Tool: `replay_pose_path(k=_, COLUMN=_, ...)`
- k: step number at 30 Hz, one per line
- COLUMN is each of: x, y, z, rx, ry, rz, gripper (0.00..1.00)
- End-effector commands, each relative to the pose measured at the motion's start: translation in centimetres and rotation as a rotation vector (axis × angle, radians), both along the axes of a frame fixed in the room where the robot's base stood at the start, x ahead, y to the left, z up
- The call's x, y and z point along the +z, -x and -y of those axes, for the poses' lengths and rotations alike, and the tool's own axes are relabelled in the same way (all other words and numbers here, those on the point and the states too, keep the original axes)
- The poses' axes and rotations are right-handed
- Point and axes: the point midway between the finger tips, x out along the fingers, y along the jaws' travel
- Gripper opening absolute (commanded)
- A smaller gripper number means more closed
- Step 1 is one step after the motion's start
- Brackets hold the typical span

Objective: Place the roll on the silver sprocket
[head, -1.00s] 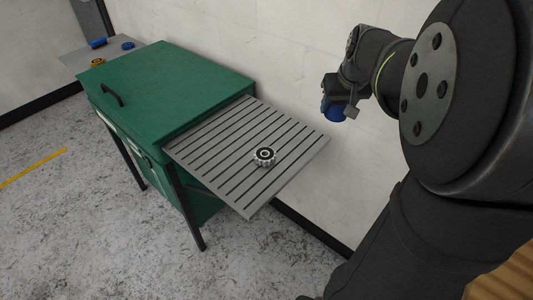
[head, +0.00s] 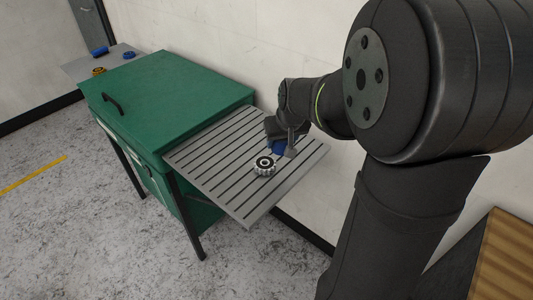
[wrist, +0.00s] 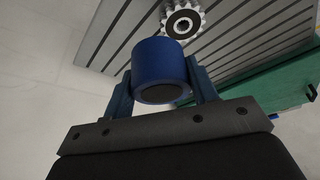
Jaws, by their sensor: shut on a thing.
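The silver sprocket (head: 264,166) lies flat on the slotted grey shelf (head: 215,168), and its toothed rim and dark centre show. It also shows near the top of the wrist view (wrist: 183,20). My gripper (head: 281,147) is shut on a blue roll (wrist: 158,68), which sits between the two fingers. In the head view the blue roll (head: 277,147) is partly hidden by the gripper.
The shelf extends from a green cabinet (head: 165,95) with a black handle. A grey side shelf (head: 112,60) at the far left bears a blue cylinder (head: 99,51), a blue part (head: 129,55) and an orange part (head: 98,72). A white wall stands close behind.

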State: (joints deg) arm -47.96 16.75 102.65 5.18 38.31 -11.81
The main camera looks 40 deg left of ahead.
Motion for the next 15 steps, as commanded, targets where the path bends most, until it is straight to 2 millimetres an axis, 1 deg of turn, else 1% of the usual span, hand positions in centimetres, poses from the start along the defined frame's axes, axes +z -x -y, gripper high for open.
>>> replay_pose_path(k=1, x=-0.8, y=0.6, z=-1.2, rx=0.006, ry=0.002, rz=-0.002, gripper=0.30)
replay_pose_path(k=6, x=-2.5, y=1.5, z=-3.9, rx=0.003, ry=0.001, rz=0.000, gripper=0.30)
replay_pose_path(k=11, x=-3.2, y=1.9, z=-4.7, rx=0.000, ry=0.000, rz=0.000, gripper=0.30)
replay_pose_path(k=15, x=-5.2, y=1.9, z=-4.7, rx=-0.001, ry=0.002, rz=-0.002, gripper=0.30)
